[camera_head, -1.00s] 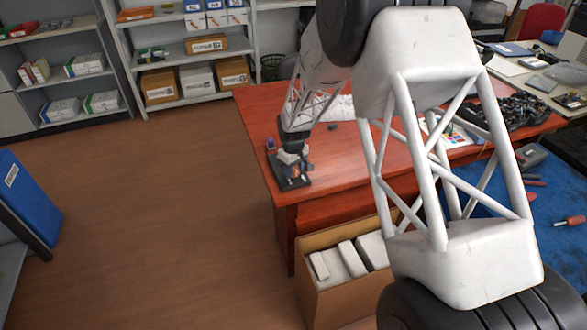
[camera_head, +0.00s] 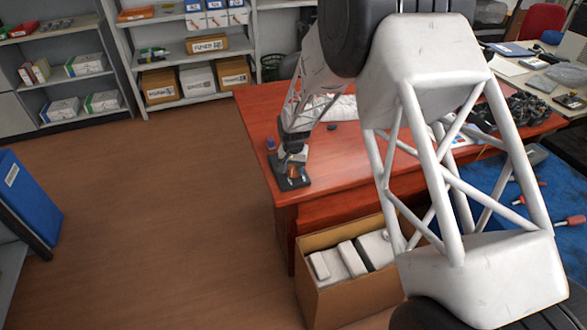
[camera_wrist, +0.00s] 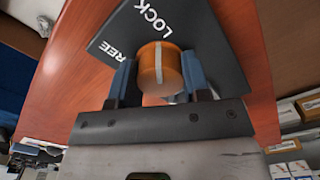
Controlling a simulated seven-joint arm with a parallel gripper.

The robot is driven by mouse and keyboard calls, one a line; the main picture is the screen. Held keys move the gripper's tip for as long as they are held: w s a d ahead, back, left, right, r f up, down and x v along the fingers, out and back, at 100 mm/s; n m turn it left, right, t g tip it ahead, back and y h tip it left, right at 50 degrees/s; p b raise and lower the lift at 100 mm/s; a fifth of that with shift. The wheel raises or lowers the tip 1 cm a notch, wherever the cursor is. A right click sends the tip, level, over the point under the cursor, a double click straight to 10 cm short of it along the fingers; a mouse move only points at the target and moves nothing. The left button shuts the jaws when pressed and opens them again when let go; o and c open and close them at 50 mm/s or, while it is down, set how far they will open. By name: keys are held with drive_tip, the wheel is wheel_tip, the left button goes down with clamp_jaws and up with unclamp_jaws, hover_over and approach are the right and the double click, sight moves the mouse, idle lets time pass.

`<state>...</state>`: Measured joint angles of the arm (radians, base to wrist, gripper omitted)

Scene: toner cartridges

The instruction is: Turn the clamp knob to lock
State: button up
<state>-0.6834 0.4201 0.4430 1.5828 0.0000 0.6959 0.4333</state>
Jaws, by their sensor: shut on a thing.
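The clamp knob (camera_wrist: 160,68) is an orange cylinder with a pale stripe across its top and down its side. It stands on a dark plate (camera_wrist: 215,40) with white lettering, LOCK and a partly hidden word ending in REE. The stripe's far end points towards the LOCK lettering. My gripper (camera_wrist: 159,78) is shut on the knob, one blue-padded finger on each side. In the head view, my gripper (camera_head: 293,160) is over the plate (camera_head: 286,184) at the table's left corner, and the orange knob (camera_head: 293,172) shows small below it.
A cardboard box (camera_head: 345,292) of white packages stands on the floor before the table. A blue mat (camera_head: 500,215) with tools lies at right. The floor to the left is open.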

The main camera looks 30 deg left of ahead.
sight(294, 167)
drive_tip(key=shift+m, duration=0.8)
drive_tip(key=o, duration=0.9)
drive_tip(key=shift+r, duration=0.15)
drive_tip(key=shift+r, duration=3.8)
drive_tip(key=shift+d, duration=0.1)
